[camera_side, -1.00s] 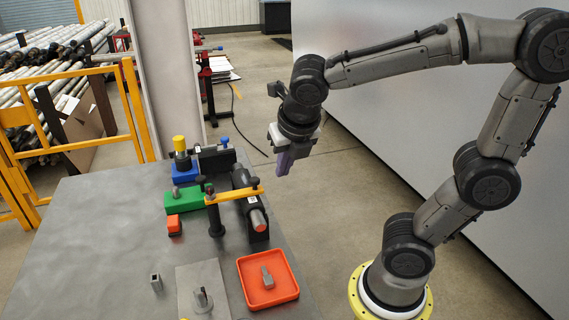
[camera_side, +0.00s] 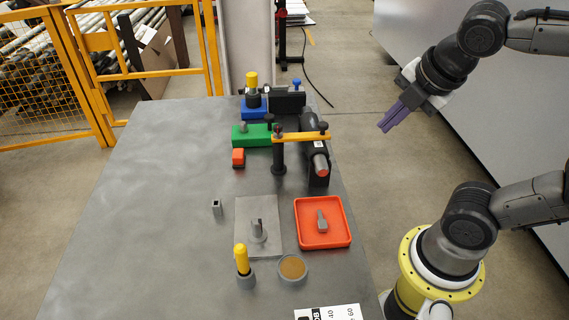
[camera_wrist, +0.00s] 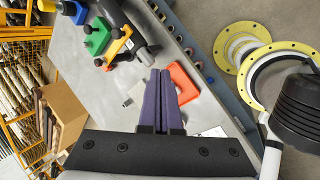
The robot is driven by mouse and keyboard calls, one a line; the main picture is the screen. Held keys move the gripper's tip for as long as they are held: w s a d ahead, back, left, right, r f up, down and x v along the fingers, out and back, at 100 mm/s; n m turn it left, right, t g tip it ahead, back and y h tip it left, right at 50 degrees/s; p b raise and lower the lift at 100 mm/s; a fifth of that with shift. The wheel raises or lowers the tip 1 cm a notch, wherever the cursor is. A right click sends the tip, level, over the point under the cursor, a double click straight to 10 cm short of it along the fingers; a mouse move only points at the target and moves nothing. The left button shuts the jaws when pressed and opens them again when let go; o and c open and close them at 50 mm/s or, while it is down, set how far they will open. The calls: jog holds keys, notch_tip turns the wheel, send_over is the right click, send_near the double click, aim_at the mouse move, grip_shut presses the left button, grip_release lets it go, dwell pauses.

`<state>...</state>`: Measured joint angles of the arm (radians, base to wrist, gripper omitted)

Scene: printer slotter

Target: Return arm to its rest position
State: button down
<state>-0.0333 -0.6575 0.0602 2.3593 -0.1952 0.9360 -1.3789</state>
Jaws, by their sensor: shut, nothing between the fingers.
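My gripper (camera_side: 392,117) hangs in the air past the right edge of the grey table (camera_side: 130,200), above the floor and well apart from everything on the table. Its purple fingers are together with nothing between them. In the wrist view my gripper (camera_wrist: 162,76) points toward the table, and its fingers cover part of the table top. The fingers tilt down and to the left in the side view.
On the table stand a blue block (camera_side: 252,112), a green block (camera_side: 250,138), a small red block (camera_side: 238,158), a dark cylinder fixture (camera_side: 314,135), an orange tray (camera_side: 341,238) holding a grey part, a grey plate (camera_side: 248,215), a yellow-handled tool (camera_side: 241,260) and a round dish (camera_side: 292,268).

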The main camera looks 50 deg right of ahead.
jog(key=s+a+m, duration=0.1)
jog(key=m, duration=0.4)
jog(key=s+a+f+m+y, duration=0.1)
jog(key=m, duration=0.5)
jog(key=s+f+m, duration=0.1)
jog(key=m, duration=0.5)
jog(key=shift+a+y, duration=0.3)
jog(key=shift+a, duration=0.1)
